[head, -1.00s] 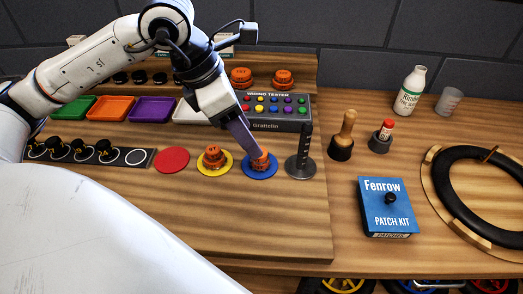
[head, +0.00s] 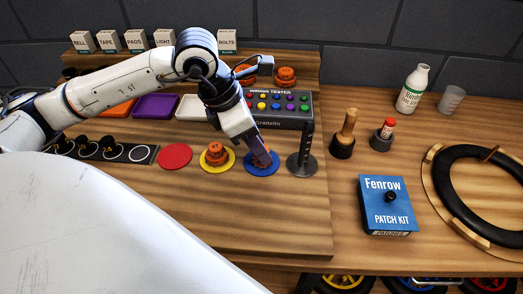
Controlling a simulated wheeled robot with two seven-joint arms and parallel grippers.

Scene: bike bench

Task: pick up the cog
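More orange cogs (head: 216,154) sit stacked on the yellow disc to the left. Other orange cogs (head: 285,75) are on the back shelf. My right gripper is not in view.
A metal stand with an upright black post (head: 303,160) is close to the right of the blue disc. The wiring tester (head: 276,122) stands behind. A bare red disc (head: 174,156) lies left. A blue patch kit (head: 386,205) lies right. The front bench is clear.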

